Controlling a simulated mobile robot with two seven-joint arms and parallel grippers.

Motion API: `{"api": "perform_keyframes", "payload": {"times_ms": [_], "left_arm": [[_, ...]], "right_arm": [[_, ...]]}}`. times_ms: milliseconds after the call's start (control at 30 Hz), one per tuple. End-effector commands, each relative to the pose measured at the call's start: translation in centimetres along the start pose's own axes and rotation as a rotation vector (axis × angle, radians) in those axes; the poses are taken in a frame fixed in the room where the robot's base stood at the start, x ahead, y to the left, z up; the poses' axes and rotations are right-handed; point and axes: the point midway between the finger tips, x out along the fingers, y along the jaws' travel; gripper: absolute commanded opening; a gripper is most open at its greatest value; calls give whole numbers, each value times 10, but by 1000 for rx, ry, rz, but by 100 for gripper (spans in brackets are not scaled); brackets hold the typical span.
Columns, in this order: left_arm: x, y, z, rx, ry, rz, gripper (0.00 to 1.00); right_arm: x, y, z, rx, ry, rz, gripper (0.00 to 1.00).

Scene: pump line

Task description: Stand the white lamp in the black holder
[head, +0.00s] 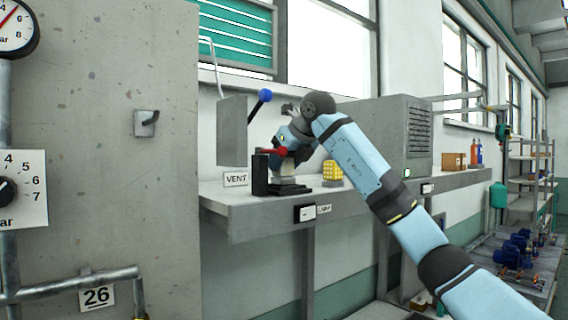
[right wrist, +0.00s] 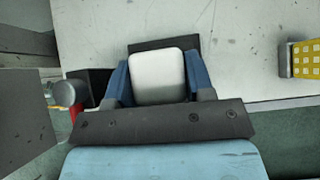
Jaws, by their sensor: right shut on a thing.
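My right gripper (head: 288,146) reaches down over the shelf from the right arm. In the right wrist view its two blue fingers (right wrist: 158,82) are shut on the white lamp (right wrist: 158,76), which shows as a pale rounded block seen end-on. In the head view the lamp is mostly hidden by the gripper. The black holder (head: 291,189) lies on the shelf just below the gripper. In the right wrist view a dark edge of it (right wrist: 165,43) shows behind the lamp. I cannot tell whether the lamp touches the holder. My left gripper is not in view.
A black block (head: 260,176) and a red knob (head: 272,152) stand close left of the gripper. A yellow gridded object (head: 332,172) stands to the right on the shelf (head: 225,194). A large grey cabinet (head: 392,135) is farther right. A blue-knobbed lever (head: 264,95) rises behind.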

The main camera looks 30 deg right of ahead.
Motion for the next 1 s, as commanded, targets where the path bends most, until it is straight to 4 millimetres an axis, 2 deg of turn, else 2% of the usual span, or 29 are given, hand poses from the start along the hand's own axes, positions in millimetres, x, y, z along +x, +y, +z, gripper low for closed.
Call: {"api": "perform_keyframes", "payload": {"times_ms": [467,500,600,867,1000], "left_arm": [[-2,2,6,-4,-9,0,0],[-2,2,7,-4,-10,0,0],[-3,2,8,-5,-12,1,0],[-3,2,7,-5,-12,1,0],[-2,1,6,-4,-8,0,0]], "right_arm": [[7,0,-8,0,-1,0,23],[7,0,-8,0,-1,0,53],[7,0,-7,0,-1,0,74],[6,0,-7,0,-1,0,74],[-2,0,-4,0,-3,0,74]]}}
